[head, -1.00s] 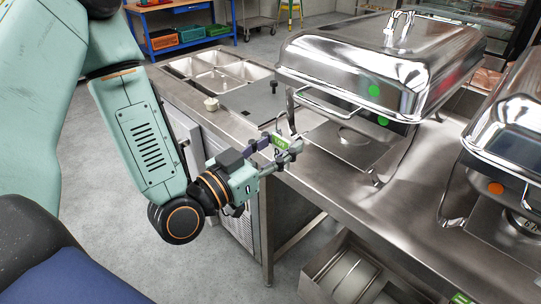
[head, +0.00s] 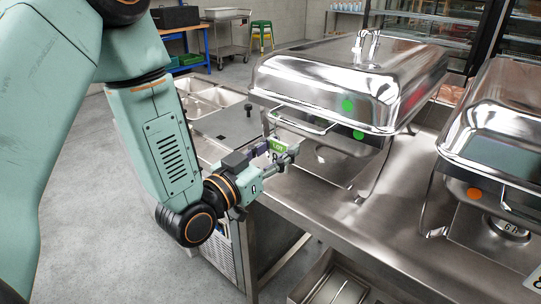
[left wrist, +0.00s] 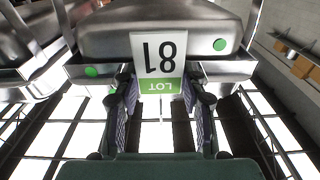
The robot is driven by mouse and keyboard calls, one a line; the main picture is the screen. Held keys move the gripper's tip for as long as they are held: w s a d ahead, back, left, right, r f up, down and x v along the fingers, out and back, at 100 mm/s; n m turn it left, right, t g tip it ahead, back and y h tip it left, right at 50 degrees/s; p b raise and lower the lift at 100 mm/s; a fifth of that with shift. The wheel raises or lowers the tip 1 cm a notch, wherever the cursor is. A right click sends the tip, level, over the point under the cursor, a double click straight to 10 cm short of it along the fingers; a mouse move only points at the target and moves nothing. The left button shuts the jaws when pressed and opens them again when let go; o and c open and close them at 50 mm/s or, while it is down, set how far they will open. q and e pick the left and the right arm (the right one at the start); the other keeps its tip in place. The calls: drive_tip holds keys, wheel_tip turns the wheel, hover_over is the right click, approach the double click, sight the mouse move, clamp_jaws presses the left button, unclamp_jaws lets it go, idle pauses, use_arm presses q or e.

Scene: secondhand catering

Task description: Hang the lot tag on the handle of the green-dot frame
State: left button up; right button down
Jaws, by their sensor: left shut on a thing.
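My left gripper (head: 284,160) is shut on the lot tag (head: 277,146), a white card with a green "LOT" band. In the left wrist view the tag (left wrist: 158,55) appears upside down between the fingers (left wrist: 160,90). The green-dot frame (head: 358,134) carries the chrome chafing dish on the steel counter. Its handle (head: 305,128) is a bar on the near side, just above and right of the tag in the head view. I cannot tell whether tag and handle touch. In the left wrist view, green dots show on the frame (left wrist: 91,71) and lid (left wrist: 219,44). My right gripper is out of view.
A second chafing dish with an orange dot (head: 474,193) stands to the right on the steel counter (head: 340,215). Sunken pans (head: 210,98) lie behind my gripper at left.

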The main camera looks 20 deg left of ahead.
use_arm(q)
drive_tip(key=shift+w+d, duration=0.4)
drive_tip(key=shift+w, duration=0.2)
drive_tip(key=shift+x, duration=1.05)
drive_tip(key=shift+w+f+b, duration=0.2)
drive_tip(key=shift+f+b, duration=0.65)
drive_tip(key=shift+f, duration=0.1)
drive_tip(key=shift+a, duration=0.1)
drive_tip(key=o, duration=1.2)
drive_tip(key=shift+c, duration=0.2)
